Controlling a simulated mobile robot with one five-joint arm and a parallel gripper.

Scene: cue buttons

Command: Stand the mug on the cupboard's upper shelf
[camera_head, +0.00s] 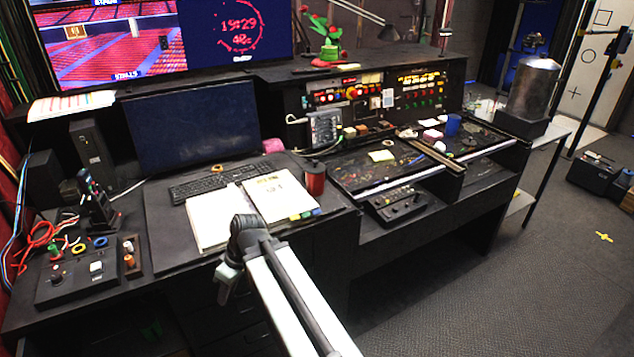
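I cannot make out for sure which thing is the mug. A dark red cylinder (314,181) stands upright at the back right corner of the near desk, beside the open papers. A blue cylinder (452,125) stands on the right-hand console. No handle is clear on either. No cupboard with an upper shelf can be made out. My arm reaches up from the bottom edge, and my gripper (227,282) hangs at its end, in front of the desk's front edge. It is small and partly hidden by the arm, and nothing is seen held in it.
The desk carries a dark monitor (193,124), a keyboard (210,183), open papers (249,209) and a button box (83,280). A control console (387,174) stands to the right. A metal canister (534,87) stands at the far right.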

